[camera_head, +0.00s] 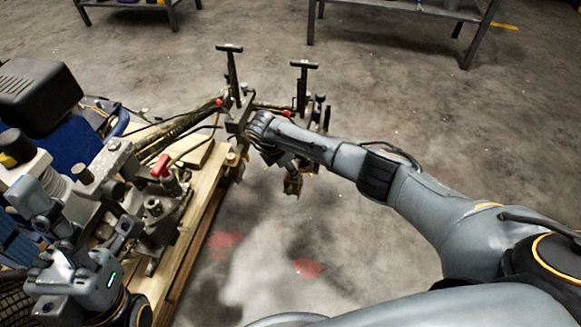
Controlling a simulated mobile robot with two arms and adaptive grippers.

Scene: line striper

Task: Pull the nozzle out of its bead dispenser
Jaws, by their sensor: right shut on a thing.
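The line striper's arm carries a bead dispenser assembly (240,118) with T-handles, at the upper middle of the view. My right gripper (286,165) points down beside this assembly, partly hidden by its own wrist. It is shut on a small brownish-yellow piece, which looks like the nozzle (292,184). Whether the nozzle is still seated in the dispenser is hidden. My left gripper (88,225) is at the lower left, with its fingers apart and nothing seen between them, close to the machine's metal fittings.
The striper stands on a wooden pallet (190,235) at the left, with a red-handled valve (160,166) and hoses. Metal tables (400,10) stand at the back. The concrete floor right of the pallet is clear, with red paint marks (306,268).

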